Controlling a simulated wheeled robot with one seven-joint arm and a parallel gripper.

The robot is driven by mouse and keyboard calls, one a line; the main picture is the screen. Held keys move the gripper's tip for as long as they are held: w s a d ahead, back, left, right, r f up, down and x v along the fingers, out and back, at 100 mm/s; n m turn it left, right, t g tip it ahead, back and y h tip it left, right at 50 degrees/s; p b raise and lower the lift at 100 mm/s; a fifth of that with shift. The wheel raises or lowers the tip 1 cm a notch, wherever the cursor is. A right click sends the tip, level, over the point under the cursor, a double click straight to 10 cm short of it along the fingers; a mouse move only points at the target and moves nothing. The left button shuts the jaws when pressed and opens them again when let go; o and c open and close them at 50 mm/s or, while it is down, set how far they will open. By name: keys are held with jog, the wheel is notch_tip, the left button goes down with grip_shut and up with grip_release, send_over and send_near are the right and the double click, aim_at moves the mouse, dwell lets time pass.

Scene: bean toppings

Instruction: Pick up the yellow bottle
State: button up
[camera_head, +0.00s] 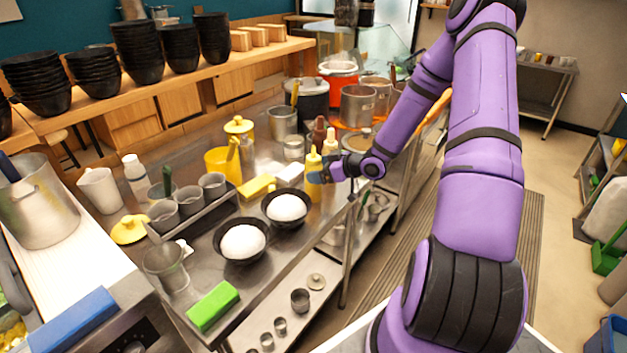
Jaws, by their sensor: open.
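A yellow bottle (313,161) with a pointed tip stands upright on the steel counter, right of the two bowls of white rice. My gripper (318,178) is at the end of the purple arm, reaching in from the right at the lower part of the bottle. The jaws are open and look to be around or just in front of the bottle; the view is too small to tell which. The gripper hides part of the bottle's lower body.
Close behind stand a white bottle (329,141) and a brown-red bottle (319,130). Two black bowls with rice (242,242) (286,207) sit to the left. The counter's front edge runs just below the gripper.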

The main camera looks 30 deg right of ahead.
aim_at(315, 157)
jog(key=shift+x, duration=1.05)
jog(key=c, duration=0.8)
jog(key=shift+r, duration=0.1)
jog(key=shift+r, duration=0.7)
notch_tip(315, 157, up, 2)
jog(key=shift+r, duration=0.1)
jog(key=s+d, duration=0.1)
jog(key=s, duration=0.4)
jog(key=s+d, duration=0.1)
jog(key=s, duration=0.4)
jog(key=s+d+r, duration=0.1)
jog(key=s, duration=0.4)
jog(key=shift+s+d+r, duration=0.1)
jog(key=shift+s+d, duration=0.15)
jog(key=shift+s, duration=0.1)
jog(key=shift+o, duration=0.6)
jog(key=shift+w, duration=0.1)
